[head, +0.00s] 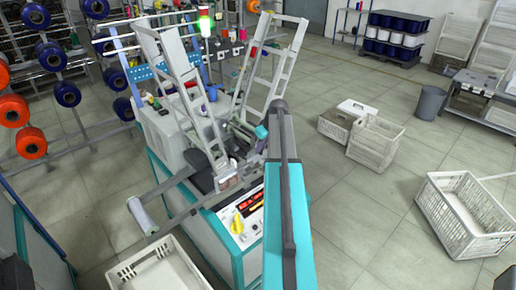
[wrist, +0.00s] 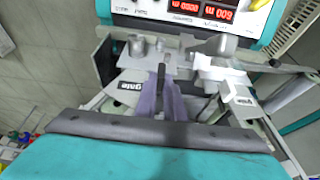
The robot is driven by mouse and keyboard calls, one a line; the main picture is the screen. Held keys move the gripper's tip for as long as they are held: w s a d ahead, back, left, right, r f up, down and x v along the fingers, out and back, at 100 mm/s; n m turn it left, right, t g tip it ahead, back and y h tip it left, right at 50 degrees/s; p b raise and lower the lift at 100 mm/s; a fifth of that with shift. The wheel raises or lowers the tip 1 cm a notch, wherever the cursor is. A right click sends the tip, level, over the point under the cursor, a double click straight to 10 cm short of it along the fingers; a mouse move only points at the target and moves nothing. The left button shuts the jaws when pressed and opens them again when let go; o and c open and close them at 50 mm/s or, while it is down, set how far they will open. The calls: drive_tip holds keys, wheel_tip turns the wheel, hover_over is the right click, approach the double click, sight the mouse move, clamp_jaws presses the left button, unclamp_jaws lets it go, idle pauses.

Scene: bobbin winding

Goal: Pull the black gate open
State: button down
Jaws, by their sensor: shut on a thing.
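In the wrist view my gripper (wrist: 160,86) shows as two purple-grey fingers in the middle of the picture, pointing toward the machine's display. A narrow dark piece, which looks like part of the black gate (wrist: 161,76), stands between the fingers, and they are closed on it. A white label (wrist: 130,86) reading "gate" lies just left of the fingers. The rest of the gate is hard to make out behind the fingers and grey metal parts. In the head view my arm covers most of the gripper and the gate.
The winding machine's panel (head: 245,213) has red displays and a yellow knob. Two pale ladder-like frames rise above the machine (head: 185,90). A white crate (head: 160,275) is at the front left, another (head: 465,215) at the right.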

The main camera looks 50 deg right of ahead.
drive_tip(key=shift+s, duration=0.15)
drive_tip(key=c, duration=1.8)
unclamp_jaws()
drive_tip(key=shift+s, duration=0.1)
drive_tip(key=shift+c, duration=0.2)
drive_tip(key=shift+r, duration=0.1)
drive_tip(key=b+v, duration=0.3)
drive_tip(key=v, duration=1)
drive_tip(key=shift+r+b, duration=0.25)
drive_tip(key=shift+b, duration=0.05)
drive_tip(key=shift+s, duration=0.15)
